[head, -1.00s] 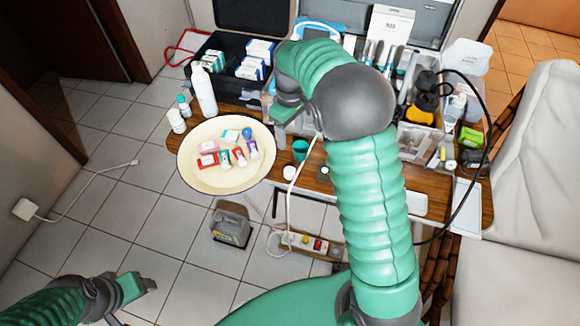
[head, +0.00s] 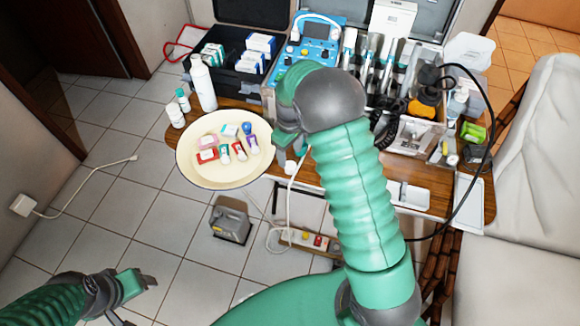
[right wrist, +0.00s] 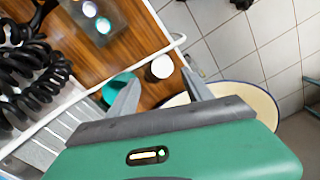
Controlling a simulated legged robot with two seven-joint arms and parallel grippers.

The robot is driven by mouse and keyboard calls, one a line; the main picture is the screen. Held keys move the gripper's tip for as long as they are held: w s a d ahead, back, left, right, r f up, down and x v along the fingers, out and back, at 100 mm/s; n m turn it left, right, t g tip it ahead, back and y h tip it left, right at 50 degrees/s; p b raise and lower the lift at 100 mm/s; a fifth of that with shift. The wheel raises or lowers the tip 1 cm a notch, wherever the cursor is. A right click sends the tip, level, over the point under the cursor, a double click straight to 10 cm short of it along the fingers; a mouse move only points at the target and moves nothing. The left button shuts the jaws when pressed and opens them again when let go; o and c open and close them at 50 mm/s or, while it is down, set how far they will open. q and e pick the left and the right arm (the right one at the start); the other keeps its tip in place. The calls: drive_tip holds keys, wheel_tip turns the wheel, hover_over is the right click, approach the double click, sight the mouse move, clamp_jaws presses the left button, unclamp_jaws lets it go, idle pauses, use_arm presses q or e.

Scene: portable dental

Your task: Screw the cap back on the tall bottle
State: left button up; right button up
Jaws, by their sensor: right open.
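The tall white bottle (head: 203,88) stands upright at the table's left, behind the cream plate; I cannot tell whether its top is bare. A small white round piece, which looks like a cap (head: 291,167), lies at the table's front edge right of the plate; it also shows in the right wrist view (right wrist: 162,67). My right gripper (head: 291,152) is open and empty above that spot, its fingertips apart on either side of the cap's line in the wrist view. A teal round item (right wrist: 118,88) is partly hidden by one finger. My left gripper (head: 150,282) is at lower left, far from the table.
The cream plate (head: 200,178) holds several small boxes and tubes. Two small white bottles (head: 176,115) stand left of the tall one. A white cable (right wrist: 120,57) crosses near the cap. A black case, blue device (head: 318,50) and instrument trays fill the back.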

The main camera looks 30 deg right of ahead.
sight(290, 165)
drive_tip(key=f, duration=0.5)
drive_tip(key=shift+s+a+f, duration=0.1)
drive_tip(key=shift+s+a, duration=0.05)
drive_tip(key=shift+s, duration=0.1)
clamp_jaws()
idle(0.4)
drive_tip(key=shift+r, duration=0.65)
wheel_tip(290, 165, up, 2)
drive_tip(key=shift+r, duration=0.25)
drive_tip(key=s+a, duration=0.3)
drive_tip(key=a, duration=0.4)
drive_tip(key=s+a+r, duration=0.1)
drive_tip(key=s+a, duration=0.2)
drive_tip(key=a, duration=0.5)
drive_tip(key=shift+r, duration=0.15)
